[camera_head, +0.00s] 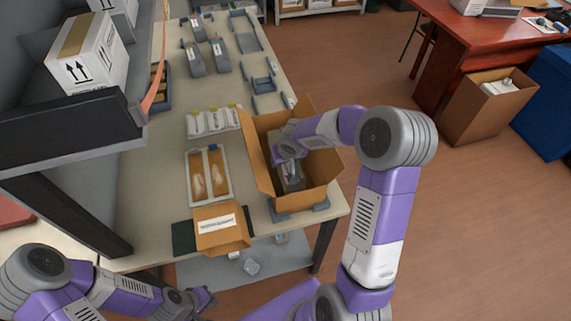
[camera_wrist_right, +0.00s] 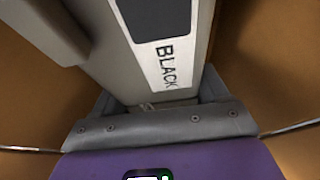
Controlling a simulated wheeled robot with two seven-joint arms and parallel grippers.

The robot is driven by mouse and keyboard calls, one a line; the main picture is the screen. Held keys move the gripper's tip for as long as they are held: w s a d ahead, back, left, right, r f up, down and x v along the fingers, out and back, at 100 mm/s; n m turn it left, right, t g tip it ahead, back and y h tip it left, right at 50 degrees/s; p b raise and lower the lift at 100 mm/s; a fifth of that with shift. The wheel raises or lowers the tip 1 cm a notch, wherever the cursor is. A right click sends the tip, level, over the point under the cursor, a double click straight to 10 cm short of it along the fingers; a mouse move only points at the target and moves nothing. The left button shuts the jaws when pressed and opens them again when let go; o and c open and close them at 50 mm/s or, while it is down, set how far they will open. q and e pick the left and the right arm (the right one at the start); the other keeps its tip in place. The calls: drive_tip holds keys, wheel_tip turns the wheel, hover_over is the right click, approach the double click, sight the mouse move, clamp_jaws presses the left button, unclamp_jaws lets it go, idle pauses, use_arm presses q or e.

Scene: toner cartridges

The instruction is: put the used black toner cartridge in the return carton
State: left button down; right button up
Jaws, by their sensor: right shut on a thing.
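The return carton (camera_head: 318,172) is an open brown box with raised flaps near the table's front right corner. My right gripper (camera_head: 291,160) reaches down inside it from above. It is shut on a grey cartridge (camera_wrist_right: 128,50) with a white label reading BLACK. Brown carton walls show on both sides of the cartridge in the right wrist view. In the head view the cartridge (camera_head: 292,180) is partly hidden by my gripper; I cannot tell whether it touches the carton's floor. My left gripper (camera_head: 203,299) is low at the front, away from the carton; its jaw opening is unclear.
A small labelled brown box (camera_head: 222,230) stands on a dark mat left of the carton. Behind it are a tray of amber packs (camera_head: 208,176) and white bottles (camera_head: 212,121). Grey cartridges (camera_head: 194,60) and holders stand farther back. A dark shelf (camera_head: 75,127) overhangs the left side.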

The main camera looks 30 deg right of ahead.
drive_tip(key=shift+w+f, duration=0.1)
drive_tip(key=shift+f, duration=0.7)
drive_tip(key=shift+r, duration=0.1)
drive_tip(key=shift+f, duration=0.2)
drive_tip(key=o, duration=1.5)
drive_tip(key=shift+c, duration=0.2)
drive_tip(key=shift+r, duration=0.5)
drive_tip(key=p+v, duration=0.1)
drive_tip(key=v, duration=0.2)
drive_tip(key=p+v, duration=0.1)
drive_tip(key=v, duration=0.3)
drive_tip(key=p+v, duration=0.1)
drive_tip(key=v, duration=0.3)
drive_tip(key=shift+s+a+r, duration=0.1)
drive_tip(key=shift+s, duration=0.25)
